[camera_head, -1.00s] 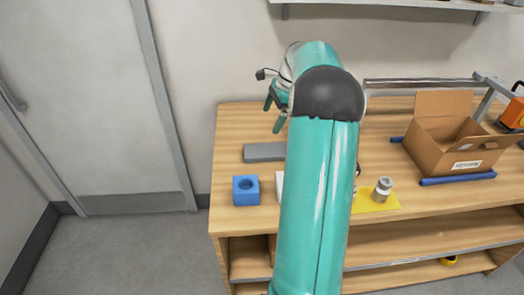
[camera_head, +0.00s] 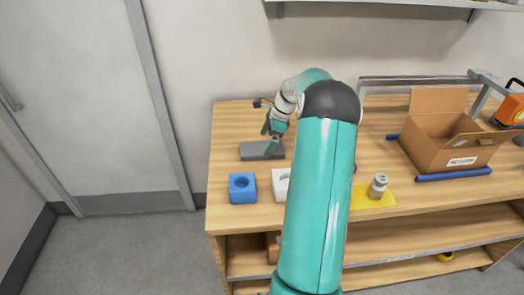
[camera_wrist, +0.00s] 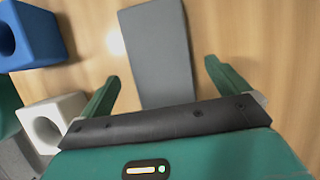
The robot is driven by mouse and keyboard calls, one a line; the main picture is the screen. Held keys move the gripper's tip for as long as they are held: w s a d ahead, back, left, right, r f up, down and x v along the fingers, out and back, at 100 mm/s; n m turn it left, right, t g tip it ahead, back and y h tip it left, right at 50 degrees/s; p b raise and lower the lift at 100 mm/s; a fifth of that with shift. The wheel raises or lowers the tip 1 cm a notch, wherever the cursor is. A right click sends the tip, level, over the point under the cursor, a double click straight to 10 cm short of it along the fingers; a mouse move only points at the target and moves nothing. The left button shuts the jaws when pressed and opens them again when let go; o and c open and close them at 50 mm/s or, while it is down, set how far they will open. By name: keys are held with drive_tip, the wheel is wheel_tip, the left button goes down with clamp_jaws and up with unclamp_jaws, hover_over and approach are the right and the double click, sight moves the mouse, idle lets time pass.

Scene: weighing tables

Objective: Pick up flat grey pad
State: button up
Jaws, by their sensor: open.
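The flat grey pad (camera_head: 258,151) lies on the wooden table towards the back left. In the wrist view the pad (camera_wrist: 155,50) lies lengthwise, and its near end reaches the space between my fingers. My gripper (camera_head: 269,141) is above the pad's right part in the head view. In the wrist view my gripper (camera_wrist: 160,80) is open, with one green finger on each side of the pad and nothing held. I cannot tell how far above the pad the fingertips are. The pad's nearest edge is partly hidden by the gripper body in the wrist view.
A blue block with a round hole (camera_head: 242,188) and a white block with a hole (camera_head: 281,184) stand in front of the pad. A metal weight (camera_head: 377,186) stands on a yellow sheet (camera_head: 372,201). An open cardboard box (camera_head: 450,140) is at the right.

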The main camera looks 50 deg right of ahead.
sight(262, 150)
drive_tip(key=shift+x, duration=1.5)
drive_tip(key=c, duration=1)
drive_tip(key=shift+r, duration=0.15)
